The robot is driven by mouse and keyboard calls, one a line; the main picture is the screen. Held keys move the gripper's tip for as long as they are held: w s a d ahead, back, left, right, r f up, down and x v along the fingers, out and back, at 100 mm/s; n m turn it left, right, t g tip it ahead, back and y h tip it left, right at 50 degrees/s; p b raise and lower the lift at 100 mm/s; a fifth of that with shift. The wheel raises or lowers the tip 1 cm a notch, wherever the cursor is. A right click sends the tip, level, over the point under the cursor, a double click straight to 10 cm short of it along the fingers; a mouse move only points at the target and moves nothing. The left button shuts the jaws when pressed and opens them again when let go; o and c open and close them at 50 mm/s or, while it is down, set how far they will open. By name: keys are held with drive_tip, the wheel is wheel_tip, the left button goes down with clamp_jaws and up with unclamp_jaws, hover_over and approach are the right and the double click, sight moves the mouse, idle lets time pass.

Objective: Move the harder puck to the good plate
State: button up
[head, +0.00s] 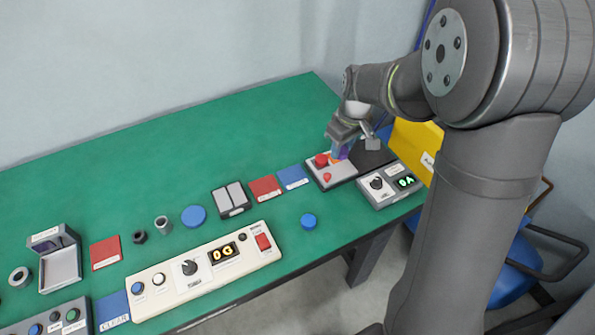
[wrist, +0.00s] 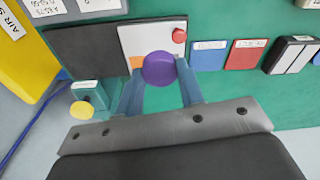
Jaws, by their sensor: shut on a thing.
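My gripper (head: 343,146) is over the right end of the green table. In the wrist view its two fingers (wrist: 160,88) are shut on a purple round puck (wrist: 158,68), which also shows as a small purple patch in the head view (head: 342,151). The puck is over the near edge of a white panel (wrist: 140,38); I cannot tell if it touches it. A blue plate (head: 292,177) and a red plate (head: 265,188) lie left of the panel. Another red plate (head: 105,253) and a blue plate (head: 113,310) lie farther left. I cannot read which plate is good.
Beside the panel are a dark pad (head: 374,157) and a meter box (head: 391,184). A long white control box (head: 205,270) stands along the front edge. Blue discs (head: 308,221) (head: 193,215) and a two-pad block (head: 231,199) lie nearby. The table's back is clear.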

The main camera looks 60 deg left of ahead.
hover_over(292, 175)
drive_tip(key=f, duration=0.7)
drive_tip(key=shift+w+d+f, duration=0.1)
drive_tip(key=shift+d, duration=0.15)
drive_tip(key=shift+a+f, duration=0.1)
drive_tip(key=shift+f, duration=2)
drive_tip(key=shift+f, duration=0.1)
drive_tip(key=o, duration=1)
drive_tip(key=shift+c, duration=0.2)
wheel_tip(292, 175, up, 12)
drive_tip(key=d, duration=0.1)
drive_tip(key=shift+d, duration=0.2)
